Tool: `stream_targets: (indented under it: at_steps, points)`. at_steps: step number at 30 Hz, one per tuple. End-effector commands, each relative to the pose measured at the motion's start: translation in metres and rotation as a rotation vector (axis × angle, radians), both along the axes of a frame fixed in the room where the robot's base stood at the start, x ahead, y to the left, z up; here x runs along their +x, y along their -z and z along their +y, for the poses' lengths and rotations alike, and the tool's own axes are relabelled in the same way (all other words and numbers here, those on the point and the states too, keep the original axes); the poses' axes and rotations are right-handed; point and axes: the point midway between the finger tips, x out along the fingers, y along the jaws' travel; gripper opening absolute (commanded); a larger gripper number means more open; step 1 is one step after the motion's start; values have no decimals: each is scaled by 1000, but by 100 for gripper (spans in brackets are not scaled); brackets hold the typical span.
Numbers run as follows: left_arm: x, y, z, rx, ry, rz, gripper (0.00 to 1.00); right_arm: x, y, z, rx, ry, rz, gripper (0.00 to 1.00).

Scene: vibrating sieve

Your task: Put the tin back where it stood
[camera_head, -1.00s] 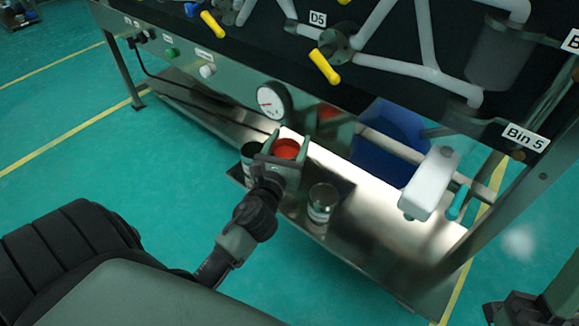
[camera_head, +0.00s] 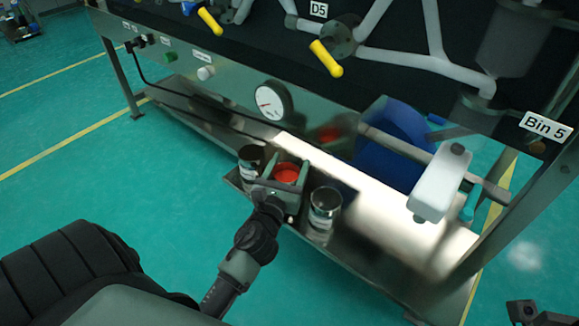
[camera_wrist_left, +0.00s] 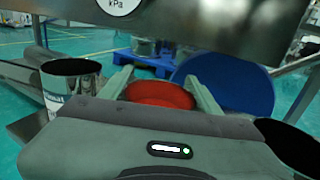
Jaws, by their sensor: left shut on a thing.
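My left gripper (camera_head: 289,171) is shut on a tin with a red top or red contents (camera_head: 286,174); its sides are mostly hidden by the fingers. The held tin (camera_wrist_left: 160,94) also shows between the fingers in the left wrist view. It is between two dark-topped tins: one at the left (camera_head: 250,163), one at the right (camera_head: 323,213). I cannot tell whether the held tin's base touches the mat.
A round gauge (camera_head: 270,101) is on the panel behind the tins. A blue drum-like thing (camera_head: 395,135) and a white block on a bar (camera_head: 439,184) are to the right. Yellow-handled valves (camera_head: 326,58) are above. The shelf's right part (camera_head: 410,235) is clear.

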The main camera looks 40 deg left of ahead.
Motion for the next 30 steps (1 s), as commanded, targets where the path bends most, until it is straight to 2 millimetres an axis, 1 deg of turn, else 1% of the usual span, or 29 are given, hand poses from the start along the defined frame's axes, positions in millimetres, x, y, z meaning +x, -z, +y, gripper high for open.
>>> stream_targets:
  at_steps: [3, 4, 6, 14, 18, 19, 22, 26, 28, 29, 30]
  points:
    - [0, 4, 0, 0, 0, 0, 14, 0, 1, 0, -1, 0, -8, 36]
    - [0, 3, 0, 0, 0, 0, 67, 0, -1, 0, -1, 0, -11, 36]
    - [0, 3, 0, 0, 0, 0, 84, 0, -2, 0, -1, 0, -11, 36]
    - [0, 3, 0, 0, 0, 0, 84, 0, -2, 0, -1, 0, -11, 36]
    - [0, -3, 0, 0, 0, 0, 84, -1, -6, 0, 0, 0, -14, 36]
    - [-4, 0, -1, 0, 0, 1, 84, -1, -2, 0, 1, 0, -9, 36]
    - [-20, 2, -7, -2, 1, 2, 84, 0, 3, 0, 0, -1, 5, 36]
    - [-48, 4, -16, -2, 0, 3, 84, 2, 9, 1, -3, 0, 10, 36]
    - [-63, 4, -20, -1, -2, 4, 84, 4, 8, 2, -7, 0, 3, 36]
    - [-69, 5, -22, -1, -1, 4, 84, 4, 4, 2, -7, 2, -19, 36]
    - [-77, 5, -25, -3, 0, 2, 84, 3, -4, 1, -4, 4, -50, 36]
